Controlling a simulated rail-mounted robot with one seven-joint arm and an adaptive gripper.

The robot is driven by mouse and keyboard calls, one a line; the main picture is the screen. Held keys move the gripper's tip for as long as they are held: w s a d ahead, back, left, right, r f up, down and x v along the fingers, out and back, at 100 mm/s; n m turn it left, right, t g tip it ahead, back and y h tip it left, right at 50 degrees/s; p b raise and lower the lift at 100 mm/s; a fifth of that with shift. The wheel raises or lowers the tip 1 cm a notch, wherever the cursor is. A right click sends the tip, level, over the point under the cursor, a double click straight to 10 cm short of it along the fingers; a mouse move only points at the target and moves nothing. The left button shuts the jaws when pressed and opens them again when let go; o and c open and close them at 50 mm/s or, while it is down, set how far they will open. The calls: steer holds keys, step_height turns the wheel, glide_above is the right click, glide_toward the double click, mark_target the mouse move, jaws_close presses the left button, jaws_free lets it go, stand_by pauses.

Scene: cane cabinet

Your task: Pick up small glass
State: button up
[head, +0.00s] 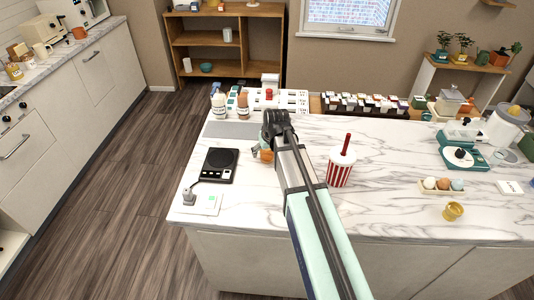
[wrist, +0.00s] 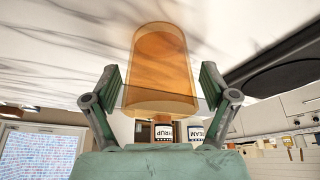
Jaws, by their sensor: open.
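The small glass (wrist: 165,75) is translucent amber. In the wrist view it is centred between the two fingers of my gripper (wrist: 161,88), its near end reaching between the fingertips. The gripper is open, with a gap visible on either side of the glass. In the head view a small orange patch of the glass (head: 267,155) shows on the marble counter beside my gripper (head: 260,150). My arm hides much of both there.
A black scale (head: 220,165) lies left of the glass. A red-striped cup with a straw (head: 341,165) stands to the right. Bottles (head: 243,105) and a white rack (head: 292,101) stand behind. An egg tray (head: 441,187) and gold cup (head: 453,211) are farther right. Counter between is clear.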

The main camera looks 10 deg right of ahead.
steer(key=shift+c, duration=0.3)
steer(key=c, duration=1.3)
steer(key=shift+r, duration=0.1)
